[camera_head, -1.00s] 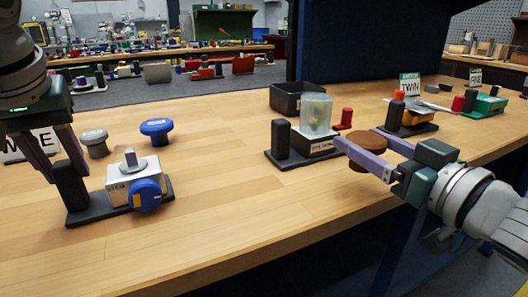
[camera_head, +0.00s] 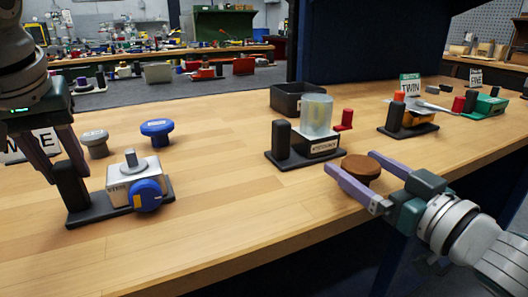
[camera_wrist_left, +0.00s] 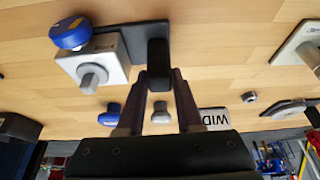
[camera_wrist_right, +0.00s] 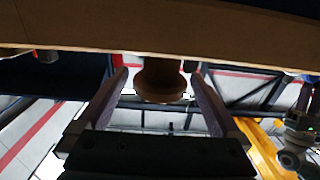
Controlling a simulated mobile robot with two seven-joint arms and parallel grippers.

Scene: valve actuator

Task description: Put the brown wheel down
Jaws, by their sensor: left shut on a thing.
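The brown wheel (camera_head: 361,168) stands by the table's front edge, cap up, and appears to rest on the wood. It also shows in the right wrist view (camera_wrist_right: 160,85). My right gripper (camera_head: 352,164) is open, its fingers on either side of the wheel with a visible gap on both sides in the right wrist view (camera_wrist_right: 160,78). My left gripper (camera_head: 68,178) is shut on the black post (camera_head: 70,190) of the grey valve block with a blue wheel (camera_head: 147,195). The post also shows in the left wrist view (camera_wrist_left: 158,55).
A black bin (camera_head: 292,100) is further back. A blue knob (camera_head: 157,130) and a grey knob (camera_head: 95,143) stand at left. The middle tabletop is clear.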

